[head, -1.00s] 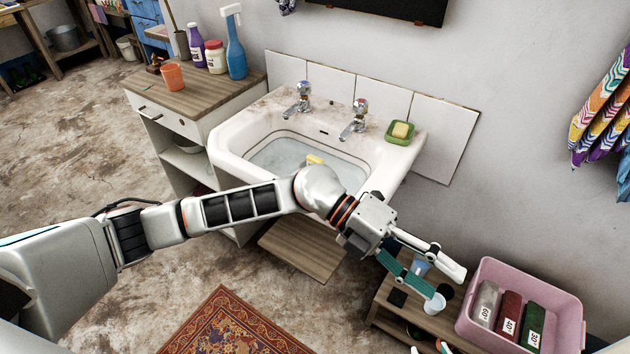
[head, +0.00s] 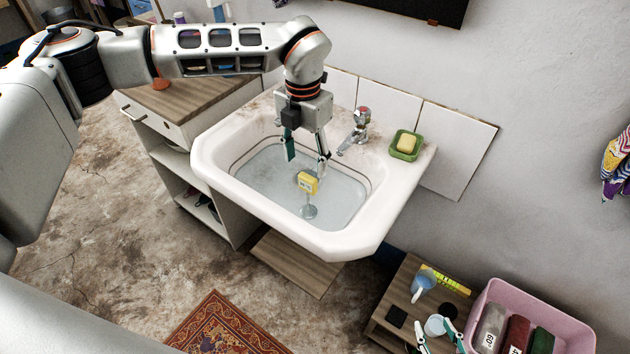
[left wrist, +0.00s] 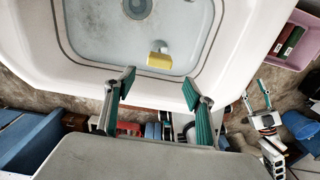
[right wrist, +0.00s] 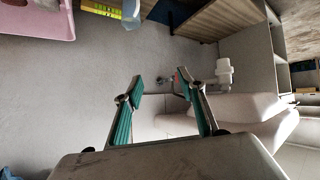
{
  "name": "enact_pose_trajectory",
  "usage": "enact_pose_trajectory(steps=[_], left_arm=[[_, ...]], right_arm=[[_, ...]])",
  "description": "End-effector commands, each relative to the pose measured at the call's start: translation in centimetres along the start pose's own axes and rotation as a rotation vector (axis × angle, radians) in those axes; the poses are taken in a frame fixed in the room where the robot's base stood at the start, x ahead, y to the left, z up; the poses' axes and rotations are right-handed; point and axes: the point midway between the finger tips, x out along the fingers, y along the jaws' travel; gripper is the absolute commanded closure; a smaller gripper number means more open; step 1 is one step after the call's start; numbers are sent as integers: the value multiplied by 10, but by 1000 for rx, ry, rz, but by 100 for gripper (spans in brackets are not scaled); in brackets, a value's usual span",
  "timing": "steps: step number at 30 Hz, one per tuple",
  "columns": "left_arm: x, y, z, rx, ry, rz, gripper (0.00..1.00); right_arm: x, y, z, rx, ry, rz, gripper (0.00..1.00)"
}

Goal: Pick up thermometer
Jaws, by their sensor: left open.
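The thermometer looks to be the yellow block with a small display (head: 308,182) in the water of the sink (head: 225,165). It lies in the left wrist view ahead of the fingers (left wrist: 159,60), with a pale part on its far side. My left gripper (head: 307,157) is open over the basin, fingers pointing down. In the head view it sits just above the yellow block, and nothing is between its fingers in the left wrist view (left wrist: 158,82). My right gripper (head: 437,335) is open and empty at the low wooden stand; it also shows in the right wrist view (right wrist: 160,83).
Taps (head: 357,130) and a green soap dish (head: 405,146) sit on the sink's back rim. A cabinet (head: 180,105) stands left. The low stand (head: 395,285) holds a blue cup (head: 424,280) and a yellow marked strip (head: 447,280). A pink bin (head: 560,320) is beside it.

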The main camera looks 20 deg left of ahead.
Motion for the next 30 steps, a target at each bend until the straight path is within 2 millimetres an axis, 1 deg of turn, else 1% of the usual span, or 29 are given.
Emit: enact_pose_trajectory(steps=[2,5,10,14,18,22,25,30], left_arm=[[-1,2,0,-3,0,6,46],[4,3,0,-4,1,7,46],[22,2,0,-4,1,6,46],[34,2,1,-4,0,6,46],[56,0,1,-4,2,5,46],[71,0,2,-4,2,5,46],[77,0,2,-3,0,5,46],[77,0,2,-3,-1,5,46]], right_arm=[[0,0,-2,0,2,0,60],[-2,-1,2,1,-3,-1,60],[-7,-6,16,5,-28,-8,60],[-8,-8,23,5,-41,-11,60],[-7,-7,20,4,-37,-10,60],[-5,-5,14,3,-26,-7,60],[-5,-5,10,3,-20,-6,60],[-5,-4,8,3,-15,-5,60]])
